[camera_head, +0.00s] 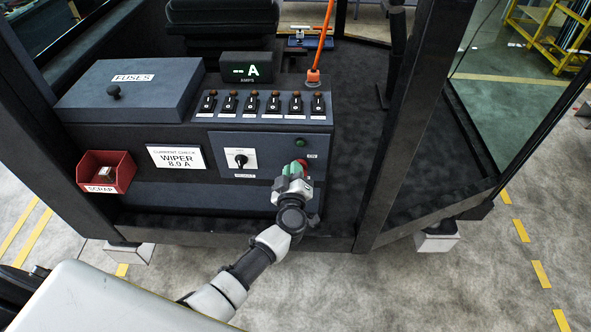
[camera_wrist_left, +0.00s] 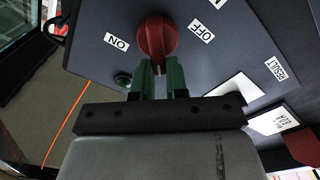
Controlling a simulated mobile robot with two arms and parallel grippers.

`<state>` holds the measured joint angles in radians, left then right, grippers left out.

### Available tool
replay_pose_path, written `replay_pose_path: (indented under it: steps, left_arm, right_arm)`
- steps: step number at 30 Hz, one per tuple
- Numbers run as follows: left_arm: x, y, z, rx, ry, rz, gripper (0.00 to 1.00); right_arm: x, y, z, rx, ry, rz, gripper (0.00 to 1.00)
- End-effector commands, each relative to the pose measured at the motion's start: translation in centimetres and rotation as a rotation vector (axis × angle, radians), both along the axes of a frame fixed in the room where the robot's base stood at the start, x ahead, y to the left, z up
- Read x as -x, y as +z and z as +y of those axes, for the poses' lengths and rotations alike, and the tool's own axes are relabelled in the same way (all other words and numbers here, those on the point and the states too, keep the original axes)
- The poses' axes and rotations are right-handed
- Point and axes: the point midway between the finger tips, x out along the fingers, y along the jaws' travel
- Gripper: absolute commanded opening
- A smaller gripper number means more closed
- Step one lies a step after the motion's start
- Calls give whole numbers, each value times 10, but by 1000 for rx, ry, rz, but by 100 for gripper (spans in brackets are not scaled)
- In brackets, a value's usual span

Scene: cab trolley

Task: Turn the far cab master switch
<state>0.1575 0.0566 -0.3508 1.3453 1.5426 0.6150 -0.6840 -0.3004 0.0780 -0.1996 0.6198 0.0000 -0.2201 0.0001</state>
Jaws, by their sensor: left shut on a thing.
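The red master switch (camera_head: 303,163) is on the lower right of the dark front panel, mostly hidden by my gripper in the head view. In the left wrist view the red knob (camera_wrist_left: 157,38) stands between an ON label (camera_wrist_left: 117,41) on the left and an OFF label (camera_wrist_left: 201,33) on the right. Its handle lies roughly along my fingers. My left gripper (camera_head: 294,170) has green fingers, shut on the handle; they also show in the left wrist view (camera_wrist_left: 158,72). My right gripper is in neither view.
A black rotary switch (camera_head: 240,160) on a white plate is left of the red knob. A green lamp (camera_head: 300,142) is above it. Several toggles (camera_head: 253,103) line the console top. A red scrap bin (camera_head: 105,170) hangs at left; a dark cab post (camera_head: 402,130) stands at right.

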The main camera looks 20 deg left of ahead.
Motion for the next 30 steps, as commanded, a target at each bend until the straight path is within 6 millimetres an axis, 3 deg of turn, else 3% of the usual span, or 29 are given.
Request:
replay_pose_path:
  steps: [18, 30]
  left_arm:
    - [3, -16, 7, 551, 3, -154, 0]
    - [3, -21, 8, 776, 2, -220, 0]
  right_arm:
    - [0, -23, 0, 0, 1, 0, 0]
    - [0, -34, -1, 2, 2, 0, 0]
